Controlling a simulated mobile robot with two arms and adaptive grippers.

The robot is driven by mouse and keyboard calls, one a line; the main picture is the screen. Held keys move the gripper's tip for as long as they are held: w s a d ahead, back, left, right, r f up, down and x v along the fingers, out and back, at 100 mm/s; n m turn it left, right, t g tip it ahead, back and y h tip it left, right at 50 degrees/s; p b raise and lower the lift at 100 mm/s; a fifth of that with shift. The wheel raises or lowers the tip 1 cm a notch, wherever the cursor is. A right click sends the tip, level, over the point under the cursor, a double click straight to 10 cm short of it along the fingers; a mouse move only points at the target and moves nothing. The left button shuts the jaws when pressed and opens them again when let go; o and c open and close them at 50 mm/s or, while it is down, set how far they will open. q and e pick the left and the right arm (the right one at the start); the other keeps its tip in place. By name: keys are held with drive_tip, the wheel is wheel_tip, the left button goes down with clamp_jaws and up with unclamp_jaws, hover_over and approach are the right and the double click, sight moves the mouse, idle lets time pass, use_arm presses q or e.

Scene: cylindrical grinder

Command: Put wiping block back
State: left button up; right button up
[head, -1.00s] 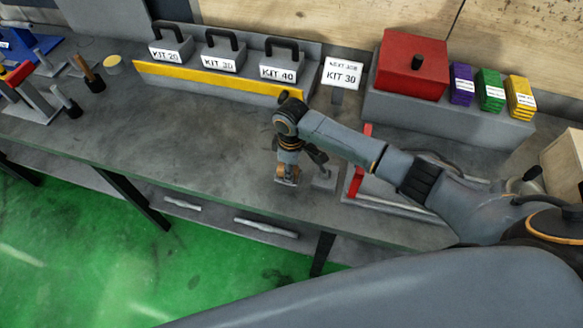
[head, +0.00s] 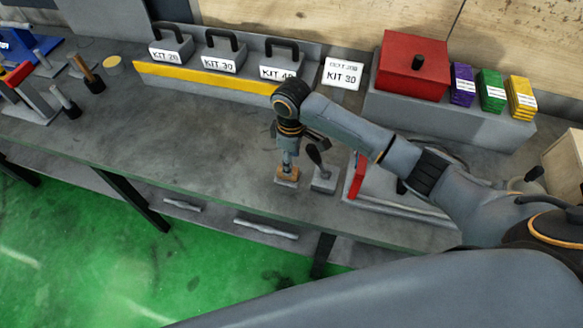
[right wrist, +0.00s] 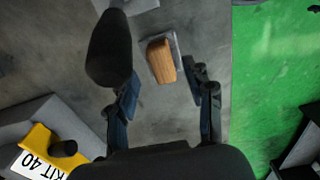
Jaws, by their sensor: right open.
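The wiping block (right wrist: 161,62), a wooden block, sits on a small grey base (right wrist: 176,45) on the bench in the right wrist view. In the head view the wooden block (head: 287,172) is on the bench near its front edge. My right gripper (right wrist: 162,92) is open, its blue-grey fingers apart on either side of the block as seen in the right wrist view. In the head view my right gripper (head: 288,158) points down just above the block; the exact gap cannot be told. My left gripper is not in view.
A black-handled tool (head: 314,153) stands close to the right of the block. A red-ended frame (head: 357,176) lies beyond it. Kit boxes (head: 221,55) stand behind a yellow strip (head: 190,77). A red box (head: 412,65) is at the back right. The bench left of the block is clear.

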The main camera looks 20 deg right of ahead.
wheel_tip(320, 180, up, 7)
drive_tip(key=shift+f+b, duration=0.2)
drive_tip(key=shift+b, duration=0.15)
drive_tip(key=shift+f, duration=0.1)
idle(0.3)
